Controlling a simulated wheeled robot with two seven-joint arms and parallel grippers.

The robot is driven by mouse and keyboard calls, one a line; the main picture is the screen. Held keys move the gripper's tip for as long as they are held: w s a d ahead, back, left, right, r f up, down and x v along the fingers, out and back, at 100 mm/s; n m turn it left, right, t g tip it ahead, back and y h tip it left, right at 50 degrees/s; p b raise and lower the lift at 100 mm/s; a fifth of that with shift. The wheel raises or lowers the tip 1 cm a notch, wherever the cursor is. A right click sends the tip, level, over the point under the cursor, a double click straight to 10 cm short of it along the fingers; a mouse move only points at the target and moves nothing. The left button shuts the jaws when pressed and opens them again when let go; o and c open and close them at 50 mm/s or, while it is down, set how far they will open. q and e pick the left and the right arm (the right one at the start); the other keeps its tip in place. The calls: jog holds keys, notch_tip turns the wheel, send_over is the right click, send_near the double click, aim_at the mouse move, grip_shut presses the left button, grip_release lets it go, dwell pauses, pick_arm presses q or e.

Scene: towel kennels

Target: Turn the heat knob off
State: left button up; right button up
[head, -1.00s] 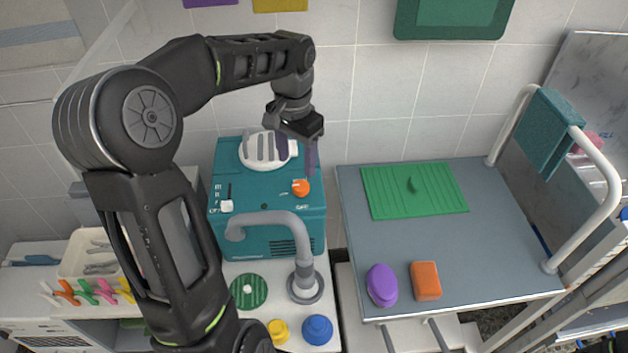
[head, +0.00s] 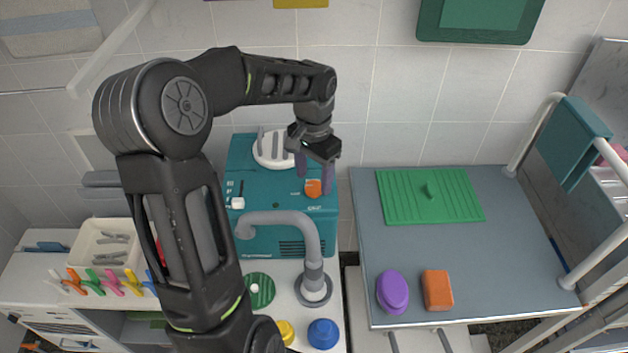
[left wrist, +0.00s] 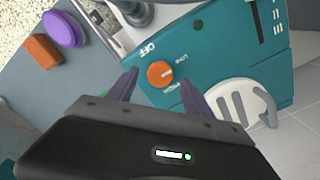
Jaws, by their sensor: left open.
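The orange heat knob (head: 313,188) sits on the top panel of a teal dryer box (head: 285,212), right of a white vent. In the left wrist view the knob (left wrist: 160,74) has a pale pointer mark, with OFF, LOW and another partly hidden label around it. The pointer appears turned toward the side away from OFF. My left gripper (head: 315,178) is over the knob with its purple fingers pointing down. In the left wrist view the open fingers (left wrist: 158,90) stand on either side of the knob, with gaps to it. My right gripper is not in view.
A grey hose nozzle (head: 300,235) rises in front of the box. A white slider (head: 238,203) is left of the knob. A grey table (head: 460,260) at right holds a green mat, purple brush and orange block. A bin (head: 105,245) stands at left.

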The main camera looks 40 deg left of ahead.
aim_at(314, 189)
pick_arm(q)
jog(key=shift+f, duration=1.2)
grip_shut()
